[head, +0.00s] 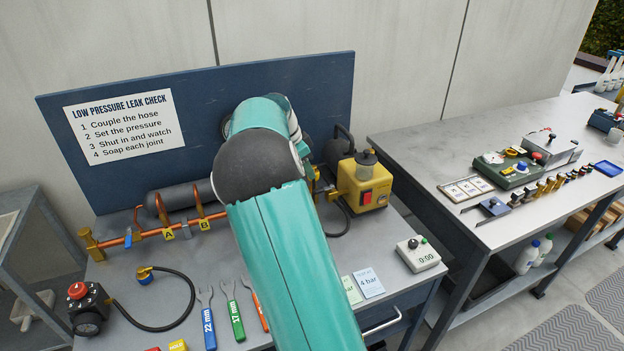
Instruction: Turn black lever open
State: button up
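I cannot make out a black lever in the head view; my arm covers the middle of the bench. A copper pipe (150,233) with brass fittings runs along the left part of the bench, in front of a dark grey cylinder (185,196). Tags A and B hang on the pipe below two upright copper-coloured pieces. The pipe's right part goes out of sight behind my arm. Brass fittings (317,187) show just right of my arm, beside a yellow pump (364,183). My gripper is hidden behind my own arm, which reaches toward the blue back panel.
A black regulator with a red knob (78,291) and hose stands front left. Several wrenches (233,312) lie at the front. A white timer (418,255) sits at the right edge. A grey side table (520,160) with instruments stands to the right.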

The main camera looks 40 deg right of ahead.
jog(key=v, duration=0.5)
jog(key=shift+a+r, duration=0.1)
jog(key=shift+r, duration=0.1)
jog(key=s+a+r+n+t+y, duration=0.2)
jog(key=s+a+r+n, duration=0.3)
jog(key=a, duration=0.5)
jog(key=s+a+r+n+t+y, duration=0.1)
jog(key=s+a+r+n+t, duration=0.1)
jog(key=s+a+n, duration=0.55)
jog(key=s+a+f+n+t+y, duration=0.1)
jog(key=s+a+f+n+t, duration=0.1)
jog(key=s+a+n, duration=0.6)
jog(key=s+a+f, duration=0.1)
jog(key=s+a, duration=0.6)
jog(key=shift+s+t, duration=0.3)
jog(key=shift+s, duration=0.1)
